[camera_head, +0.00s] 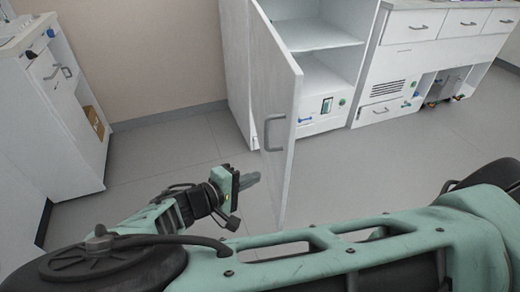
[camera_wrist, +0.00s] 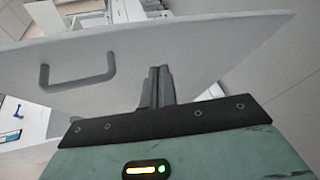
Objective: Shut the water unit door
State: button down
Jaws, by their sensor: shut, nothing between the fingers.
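The water unit door (camera_head: 272,110) is white with a grey bar handle (camera_head: 274,132) and stands wide open, swung out toward me. Behind it the white water unit (camera_head: 318,38) shows an open interior with a shelf and a lower panel. My gripper (camera_head: 250,180) is at the left of the door, low, by its lower part. In the wrist view the shut fingers (camera_wrist: 157,85) point at the door's face (camera_wrist: 200,55), with the handle (camera_wrist: 78,70) to their left. I cannot tell whether the fingertips touch the door.
A white cabinet with drawers (camera_head: 435,25) stands to the right of the unit. Another white cabinet (camera_head: 50,110) stands at the far left. Grey floor (camera_head: 165,150) is free between the left cabinet and the door, and also to the right of the door.

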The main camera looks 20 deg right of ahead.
jog(key=w+a+t+h+b, duration=0.1)
jog(key=w+a+t, duration=0.2)
jog(key=a+t, duration=0.2)
send_near(276, 144)
jog(key=w, duration=0.4)
jog(key=d, duration=0.3)
jog(key=shift+s+d+n, duration=0.3)
jog(key=shift+d+n, duration=0.1)
jog(key=shift+s+d, duration=0.1)
jog(key=shift+d, duration=0.4)
